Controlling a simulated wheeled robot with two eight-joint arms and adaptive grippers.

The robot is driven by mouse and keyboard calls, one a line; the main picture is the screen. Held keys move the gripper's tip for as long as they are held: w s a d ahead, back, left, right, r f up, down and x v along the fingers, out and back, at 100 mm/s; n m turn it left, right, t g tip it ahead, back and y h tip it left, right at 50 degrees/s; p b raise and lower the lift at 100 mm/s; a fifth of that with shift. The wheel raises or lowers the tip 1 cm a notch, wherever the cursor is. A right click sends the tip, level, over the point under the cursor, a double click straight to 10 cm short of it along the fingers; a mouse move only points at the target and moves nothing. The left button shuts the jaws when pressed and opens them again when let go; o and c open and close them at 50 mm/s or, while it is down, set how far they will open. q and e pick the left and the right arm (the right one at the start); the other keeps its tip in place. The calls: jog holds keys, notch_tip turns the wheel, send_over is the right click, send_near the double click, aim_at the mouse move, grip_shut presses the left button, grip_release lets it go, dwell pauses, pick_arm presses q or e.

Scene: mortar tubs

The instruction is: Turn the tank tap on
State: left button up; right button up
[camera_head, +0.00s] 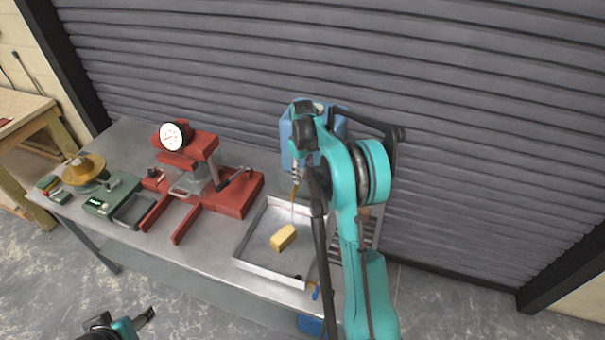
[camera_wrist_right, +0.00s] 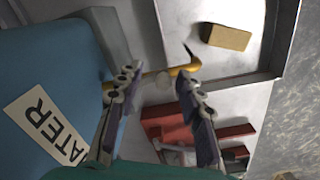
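The blue tank (camera_head: 286,145) stands at the back of the bench, partly hidden by my right arm. In the right wrist view the tank (camera_wrist_right: 50,70) carries a white label reading "WATER". Its brass-yellow tap (camera_wrist_right: 186,67) shows there, with a dark thin piece at its end; in the head view the tap (camera_head: 295,191) is small. My right gripper (camera_wrist_right: 158,76) is open, its fingertips apart and close to the tap; contact cannot be told. A faint pale line drops below the tap in the head view; I cannot tell whether it is water. My left gripper (camera_head: 128,320) is low at left, its opening unclear.
A metal tray (camera_head: 268,277) with a yellow block (camera_head: 283,238) lies below the tap. A red press with a dial (camera_head: 190,150), a green scale (camera_head: 110,195) and a brown-topped item (camera_head: 84,167) stand further left. A grey shutter rises behind the bench.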

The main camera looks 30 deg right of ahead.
grip_shut()
jog(key=shift+w+a+m+b, duration=0.15)
jog(key=shift+m+b, duration=0.15)
jog(key=shift+m, duration=0.1)
jog(key=shift+w+a+m, duration=0.15)
jog(key=shift+a+m, duration=0.1)
jog(key=shift+m, duration=0.45)
grip_release()
